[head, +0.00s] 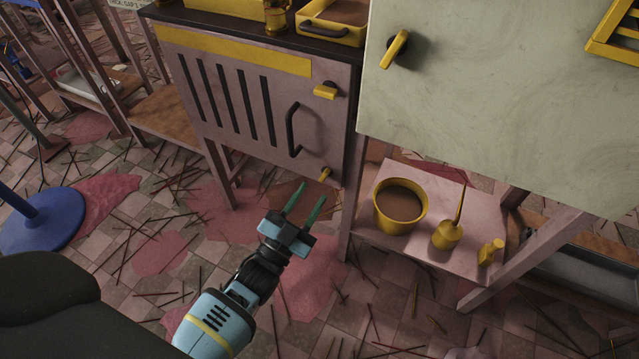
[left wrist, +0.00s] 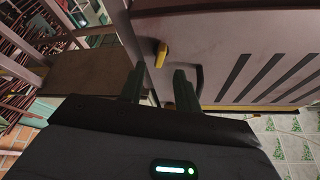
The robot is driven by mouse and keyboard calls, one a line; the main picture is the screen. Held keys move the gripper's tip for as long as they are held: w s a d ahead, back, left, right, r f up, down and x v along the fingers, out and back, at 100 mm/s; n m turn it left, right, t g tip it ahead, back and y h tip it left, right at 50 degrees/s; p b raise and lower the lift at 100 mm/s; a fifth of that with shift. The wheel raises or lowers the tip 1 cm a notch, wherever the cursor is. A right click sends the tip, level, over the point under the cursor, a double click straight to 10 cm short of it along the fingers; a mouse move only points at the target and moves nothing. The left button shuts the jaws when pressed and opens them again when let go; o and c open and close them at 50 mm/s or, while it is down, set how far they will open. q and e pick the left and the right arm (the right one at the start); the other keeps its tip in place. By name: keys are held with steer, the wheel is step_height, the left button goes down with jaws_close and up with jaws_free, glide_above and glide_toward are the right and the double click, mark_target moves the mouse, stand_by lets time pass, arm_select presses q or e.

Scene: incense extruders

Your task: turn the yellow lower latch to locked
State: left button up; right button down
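The yellow lower latch (head: 325,173) is a small knob at the lower right corner of the pinkish cabinet door (head: 232,125). In the head view its long part slants. In the left wrist view, where the door appears upside down, the yellow lower latch (left wrist: 161,54) shows just beyond the fingertips. My left gripper (head: 312,192) is open and empty, its two green fingers apart just below and left of the latch in the head view. In the left wrist view my left gripper (left wrist: 159,76) straddles the line toward the latch without visible contact. My right gripper is out of view.
A yellow upper latch (head: 326,91) and a dark handle (head: 292,130) are on the same door. A pale panel (head: 510,90) stands at the right, above a low shelf with a yellow pot (head: 399,221). Sticks litter the tiled floor.

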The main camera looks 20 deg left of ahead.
mark_target(322, 179)
arm_select(q)
steer(key=shift+b+x, duration=0.35)
steer(key=shift+x, duration=1.7)
jaws_close()
